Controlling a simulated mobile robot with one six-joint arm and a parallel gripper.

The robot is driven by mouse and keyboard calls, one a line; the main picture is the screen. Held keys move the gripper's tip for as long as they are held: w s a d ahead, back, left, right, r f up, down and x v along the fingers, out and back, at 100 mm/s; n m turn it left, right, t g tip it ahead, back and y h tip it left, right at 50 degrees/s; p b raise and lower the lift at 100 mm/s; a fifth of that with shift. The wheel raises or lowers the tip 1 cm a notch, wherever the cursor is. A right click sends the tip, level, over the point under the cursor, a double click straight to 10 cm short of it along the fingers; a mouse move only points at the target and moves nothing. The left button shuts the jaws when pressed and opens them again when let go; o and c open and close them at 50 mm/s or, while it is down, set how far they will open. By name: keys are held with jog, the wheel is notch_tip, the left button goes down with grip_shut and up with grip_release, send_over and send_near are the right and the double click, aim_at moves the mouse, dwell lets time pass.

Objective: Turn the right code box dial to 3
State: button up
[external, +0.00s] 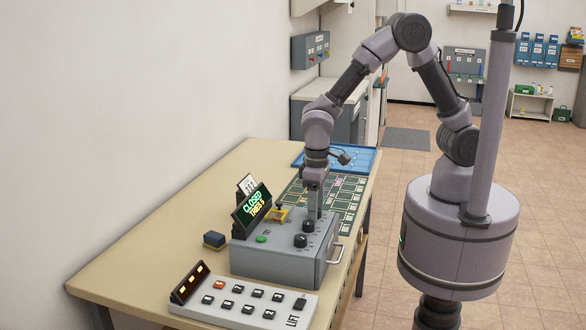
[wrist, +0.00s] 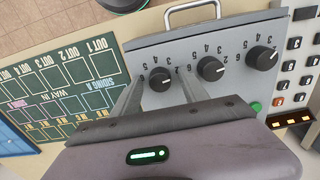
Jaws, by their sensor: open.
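The grey code box (external: 275,262) stands on the table with its handle toward the right. Two black dials, the middle one (external: 308,226) and the left one (external: 300,240), show in the external view; my gripper hides the third. The wrist view shows the box upside down, with the right dial (wrist: 160,79) at picture left, beside the middle dial (wrist: 210,69) and left dial (wrist: 262,58). My gripper (external: 315,207) points down there, open, one finger on each side of the right dial. I cannot tell contact or its setting.
A keypad panel (external: 240,308) lies in front of the box. A green labelled board (external: 347,194) and a blue tray (external: 362,158) lie behind it. A small dark block (external: 214,240) sits to the left. The table's left part is clear.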

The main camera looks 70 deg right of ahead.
grip_shut()
jog(key=shift+r+n, duration=0.1)
jog(key=shift+n, duration=0.2)
jog(key=n+p, duration=0.1)
jog(key=n, duration=0.1)
jog(key=shift+n, duration=0.4)
jog(key=shift+n+p, duration=0.95)
jog(key=shift+n, duration=1.15)
grip_release()
